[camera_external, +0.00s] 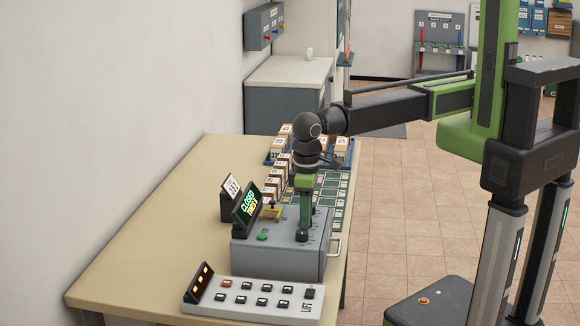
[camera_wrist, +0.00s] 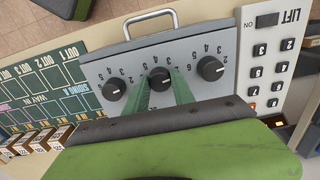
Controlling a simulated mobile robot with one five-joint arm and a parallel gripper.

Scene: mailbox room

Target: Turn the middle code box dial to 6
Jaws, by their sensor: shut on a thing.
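The grey code box (camera_external: 275,255) stands near the table's right edge, with its sloped face and three black dials filling the middle of the wrist view (camera_wrist: 195,45). The middle dial (camera_wrist: 160,80) sits between the left dial (camera_wrist: 115,89) and the right dial (camera_wrist: 210,68), with digits printed around each. My gripper (camera_wrist: 161,72) points down at the box, its green fingers on either side of the middle dial and shut on it. In the external view my gripper (camera_external: 303,222) reaches the box top. The middle dial's exact setting is too small to tell.
A LIFT keypad (camera_external: 255,294) lies just in front of the box. A screen reading CLOSED (camera_external: 247,205) and a card holder (camera_external: 231,188) stand behind it. Numbered cartons (camera_external: 272,188) and a green labelled board (camera_external: 333,190) lie further back. The table's left part (camera_external: 150,230) is clear.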

